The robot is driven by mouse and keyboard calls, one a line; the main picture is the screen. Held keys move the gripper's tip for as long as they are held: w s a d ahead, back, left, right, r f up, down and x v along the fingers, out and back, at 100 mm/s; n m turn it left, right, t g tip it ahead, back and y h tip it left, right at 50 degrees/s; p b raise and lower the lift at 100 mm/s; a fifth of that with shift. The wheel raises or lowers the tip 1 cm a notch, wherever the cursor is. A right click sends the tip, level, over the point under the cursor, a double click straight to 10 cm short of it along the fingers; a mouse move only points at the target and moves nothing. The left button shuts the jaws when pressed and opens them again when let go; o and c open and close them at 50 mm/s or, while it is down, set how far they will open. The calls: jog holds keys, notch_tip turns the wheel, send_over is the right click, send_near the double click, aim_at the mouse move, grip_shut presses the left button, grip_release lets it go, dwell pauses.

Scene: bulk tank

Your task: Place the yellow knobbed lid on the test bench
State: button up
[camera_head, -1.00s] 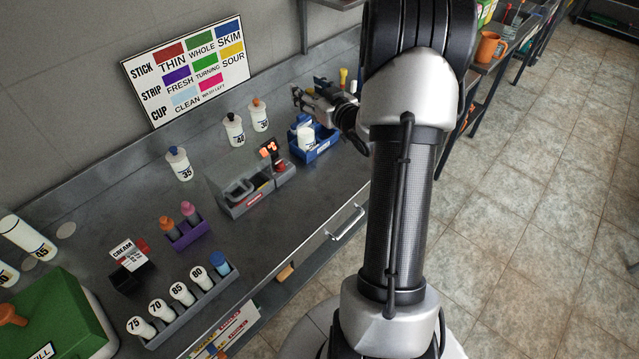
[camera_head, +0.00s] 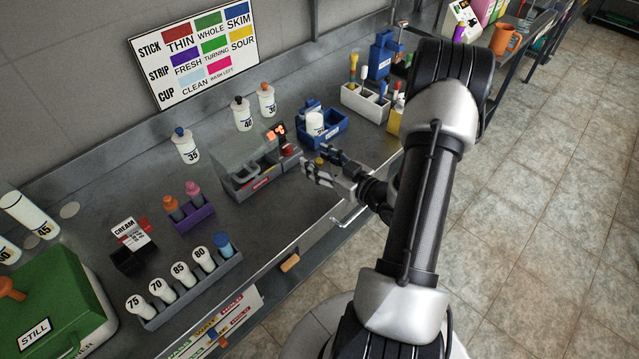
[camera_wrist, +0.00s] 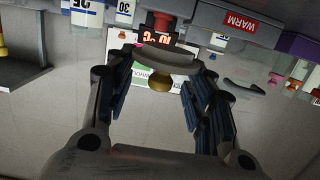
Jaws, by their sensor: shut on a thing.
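My gripper (camera_head: 322,170) is over the front edge of the steel test bench (camera_head: 115,190), right of the grey warmer box. In the wrist view my gripper (camera_wrist: 162,85) has its fingers on either side of a lid with a grey curved rim (camera_wrist: 165,59) and a yellow knob (camera_wrist: 159,83). It is shut on this lid. The yellow knob also shows small between the fingers in the head view (camera_head: 320,161). The exact finger contact is hard to see.
The grey warmer box (camera_head: 250,178) with a lit display stands left of my gripper. A blue caddy (camera_head: 335,133) with a white bottle is behind it. A white rack (camera_head: 364,102) stands farther back. Several numbered bottles line the wall.

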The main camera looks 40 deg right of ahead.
aim_at(319, 187)
jog(key=shift+f+b, duration=1)
jog(key=shift+f, duration=2.6)
jog(key=shift+f, duration=0.1)
jog(key=o, duration=0.9)
jog(key=shift+c, duration=0.2)
jog(key=s+r+p, duration=0.2)
jog(key=s, duration=1)
jog(key=shift+d, duration=0.45)
jog(key=shift+w, duration=0.15)
